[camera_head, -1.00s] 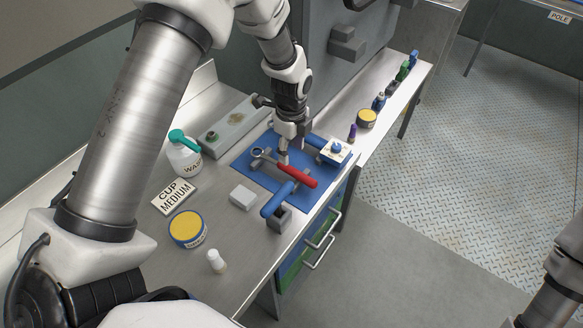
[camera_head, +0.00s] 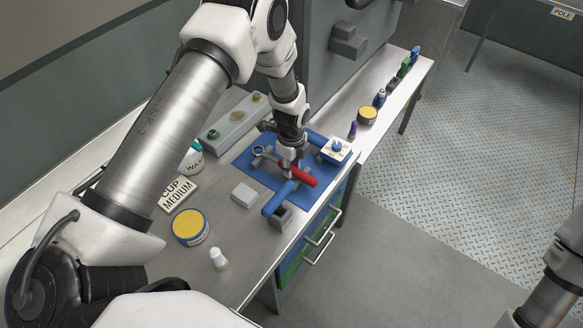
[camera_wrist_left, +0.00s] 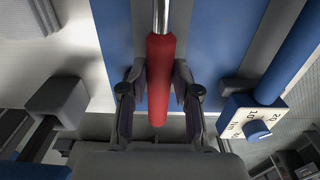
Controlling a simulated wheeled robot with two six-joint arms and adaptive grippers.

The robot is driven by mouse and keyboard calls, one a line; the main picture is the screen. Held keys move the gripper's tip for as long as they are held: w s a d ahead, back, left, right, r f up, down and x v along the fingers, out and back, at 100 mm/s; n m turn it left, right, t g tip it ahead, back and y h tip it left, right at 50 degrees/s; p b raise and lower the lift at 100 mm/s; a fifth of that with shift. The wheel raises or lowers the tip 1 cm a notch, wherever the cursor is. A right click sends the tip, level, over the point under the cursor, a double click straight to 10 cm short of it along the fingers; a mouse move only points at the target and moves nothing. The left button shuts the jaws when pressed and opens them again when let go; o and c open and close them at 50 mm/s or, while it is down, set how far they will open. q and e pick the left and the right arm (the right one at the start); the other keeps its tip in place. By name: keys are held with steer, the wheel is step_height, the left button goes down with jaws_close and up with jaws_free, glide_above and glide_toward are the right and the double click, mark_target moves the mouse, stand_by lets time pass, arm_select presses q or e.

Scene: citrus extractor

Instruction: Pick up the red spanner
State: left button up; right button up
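The red spanner (camera_head: 302,176) lies across the blue mat (camera_head: 255,176), with its metal ring end to the left and its red handle to the right. In the left wrist view the red handle (camera_wrist_left: 160,85) runs between my fingers. My left gripper (camera_head: 288,167) is down over the spanner near where the handle meets the metal shaft. It also shows in the left wrist view (camera_wrist_left: 159,82), open, with a finger on each side of the handle and small gaps beside it. My right gripper is out of view.
A blue-handled tool (camera_head: 279,198) on a grey block is in front of the spanner. A white dial box (camera_head: 335,151) with a blue bar is to the right. A white block (camera_head: 244,194), yellow-topped tin (camera_head: 190,228) and CUP MEDIUM sign (camera_head: 178,193) stand left.

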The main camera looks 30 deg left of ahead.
mark_target(292, 167)
arm_select(q)
jaws_close()
steer(key=shift+r, duration=0.1)
steer(key=shift+r, duration=0.25)
step_height(292, 167, up, 9)
steer(key=b, duration=0.3)
steer(key=shift+r, duration=0.2)
